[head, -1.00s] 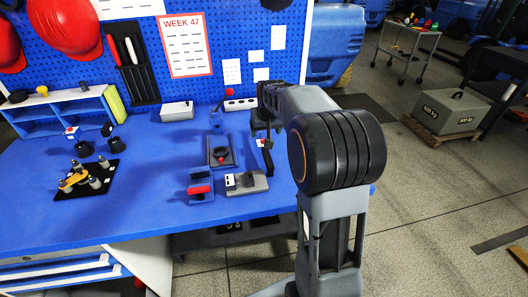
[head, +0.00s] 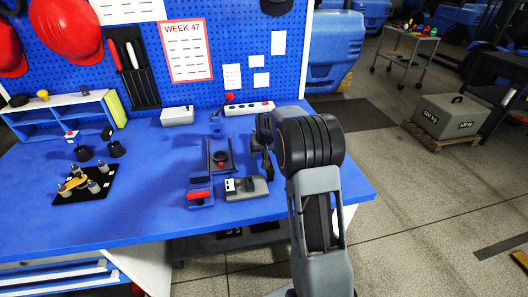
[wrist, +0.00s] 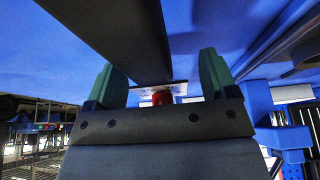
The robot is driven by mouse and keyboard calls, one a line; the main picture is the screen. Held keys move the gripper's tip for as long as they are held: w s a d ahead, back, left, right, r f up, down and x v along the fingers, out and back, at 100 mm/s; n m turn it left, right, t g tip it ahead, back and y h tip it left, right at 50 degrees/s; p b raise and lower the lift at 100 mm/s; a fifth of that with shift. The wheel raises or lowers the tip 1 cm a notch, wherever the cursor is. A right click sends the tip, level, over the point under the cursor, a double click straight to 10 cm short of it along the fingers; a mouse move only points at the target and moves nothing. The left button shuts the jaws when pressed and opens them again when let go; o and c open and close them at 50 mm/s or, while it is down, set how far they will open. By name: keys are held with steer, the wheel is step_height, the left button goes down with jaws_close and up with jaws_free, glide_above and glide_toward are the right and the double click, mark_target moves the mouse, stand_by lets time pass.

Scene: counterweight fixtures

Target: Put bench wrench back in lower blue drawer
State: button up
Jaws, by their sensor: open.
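My gripper (head: 266,160) is over the right part of the blue bench, partly hidden by my own arm in the head view. In the wrist view its two green fingers (wrist: 160,82) stand apart. A dark grey bar (wrist: 125,35) runs down towards the gap between them, with a small red part (wrist: 162,97) and a white plate behind; I cannot tell whether the bar is the wrench. I cannot make out the wrench in the head view. Blue drawers (head: 60,273) with pale edges show under the bench at lower left; the lower one is partly cut off.
On the blue bench (head: 140,208), a red-topped clamp block (head: 200,194), a grey fixture (head: 246,188) and a dark holder (head: 220,155) stand left of my gripper. A black board with pegs (head: 82,184) lies further left. The front-left bench surface is clear.

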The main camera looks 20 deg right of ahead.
steer(key=shift+w+f, duration=0.2)
steer(key=shift+f, duration=0.25)
steer(key=shift+c, duration=0.3)
steer(key=c, duration=1.2)
steer(key=shift+r, duration=0.15)
jaws_close()
